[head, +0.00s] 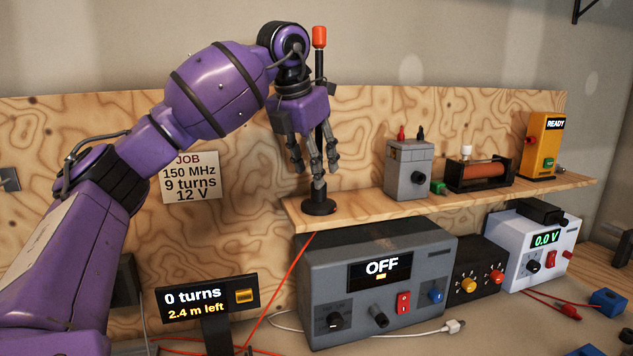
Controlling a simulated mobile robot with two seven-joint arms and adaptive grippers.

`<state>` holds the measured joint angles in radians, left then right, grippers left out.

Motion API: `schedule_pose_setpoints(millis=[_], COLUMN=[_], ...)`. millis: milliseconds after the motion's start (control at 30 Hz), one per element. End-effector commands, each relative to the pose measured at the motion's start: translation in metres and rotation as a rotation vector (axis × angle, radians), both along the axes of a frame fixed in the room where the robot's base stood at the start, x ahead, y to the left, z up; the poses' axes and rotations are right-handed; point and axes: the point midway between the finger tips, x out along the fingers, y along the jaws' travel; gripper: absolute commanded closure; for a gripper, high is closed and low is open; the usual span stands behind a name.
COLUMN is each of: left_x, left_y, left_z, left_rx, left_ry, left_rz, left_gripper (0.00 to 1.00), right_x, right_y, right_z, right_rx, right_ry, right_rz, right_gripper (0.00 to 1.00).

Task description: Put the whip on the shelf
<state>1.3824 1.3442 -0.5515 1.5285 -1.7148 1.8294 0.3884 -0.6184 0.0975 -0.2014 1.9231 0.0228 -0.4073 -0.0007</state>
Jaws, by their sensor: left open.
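The whip is a black rod with an orange tip (319,37) and a round black base (319,205). It stands upright, its base seeming to rest on the left end of the wooden shelf (375,208). My left gripper (315,168) is open, with its fingers pointing down on either side of the whip's lower rod just above the base. The gripper hides the middle of the rod. I cannot tell whether a finger touches it. My right gripper is not in view.
On the shelf stand a grey box with terminals (409,170), a coil (480,174) and a yellow READY unit (543,146). Below are a grey OFF instrument (420,255), a white 0.0 V supply (533,250) and a turns display (207,298). Red and white wires lie on the bench.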

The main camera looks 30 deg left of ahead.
Motion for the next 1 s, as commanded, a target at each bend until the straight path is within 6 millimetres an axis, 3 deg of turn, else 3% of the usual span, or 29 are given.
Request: schedule_pose_setpoints(millis=[200,367,1000], left_x=[-0.016,-0.023,-0.025], left_y=[-0.001,-0.002,-0.002], left_z=[0.04,0.057,0.062], left_rx=[-0.001,-0.001,0.0], left_ry=[-0.001,0.0,0.001], left_rz=[0.0,-0.001,0.0], left_gripper=[0.57,0.57,0.57], right_x=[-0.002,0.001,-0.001], right_y=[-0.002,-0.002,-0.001], right_z=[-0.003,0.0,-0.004], right_rx=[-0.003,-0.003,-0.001], right_ry=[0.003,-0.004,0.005], right_rz=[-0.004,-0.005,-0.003], right_gripper=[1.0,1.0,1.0])
